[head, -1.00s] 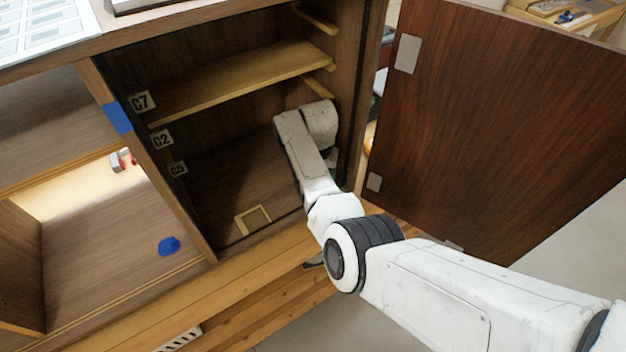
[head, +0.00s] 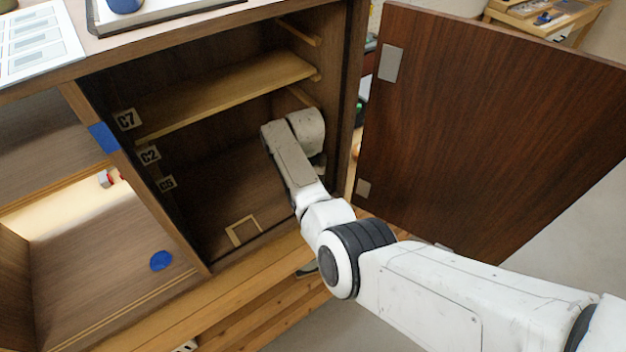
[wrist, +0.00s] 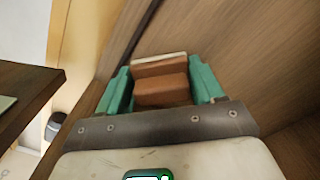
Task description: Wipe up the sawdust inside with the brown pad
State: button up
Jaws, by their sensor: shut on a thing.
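My gripper (wrist: 163,85) is shut on the brown pad (wrist: 162,90), which sits between its green fingers in the wrist view. The pad has a pale strip along its far edge. In the head view my wrist reaches into the lower right compartment of the cabinet (head: 215,200), under the wooden shelf (head: 235,90). The fingers and pad are hidden there behind my own arm. No sawdust can be made out in either view. Whether the pad touches a surface I cannot tell.
The dark door (head: 490,130) stands open to the right of my arm. A pale square outline (head: 243,231) lies on the compartment floor near its front. The left compartment holds a blue round thing (head: 161,261). A blue tape patch (head: 104,137) marks the divider.

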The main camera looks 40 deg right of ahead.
aim_at(269, 216)
jog(key=shift+s+a+f+p, duration=0.15)
jog(key=shift+a+p, duration=0.1)
jog(key=shift+a, duration=1.25)
jog(key=shift+w+a+f+p, duration=0.1)
jog(key=shift+a+f+p, duration=0.1)
jog(key=shift+a, duration=1.35)
jog(key=shift+s+a+f+p, duration=0.1)
jog(key=shift+a+p, duration=0.15)
jog(key=shift+a, duration=3.2)
jog(key=shift+p, duration=0.3)
notch_tip(269, 216, up, 5)
jog(key=p, duration=0.3)
jog(key=shift+f, duration=0.2)
jog(key=shift+d+r, duration=0.1)
jog(key=shift+r, duration=0.8)
jog(key=shift+r, duration=0.1)
jog(key=shift+r, duration=1.4)
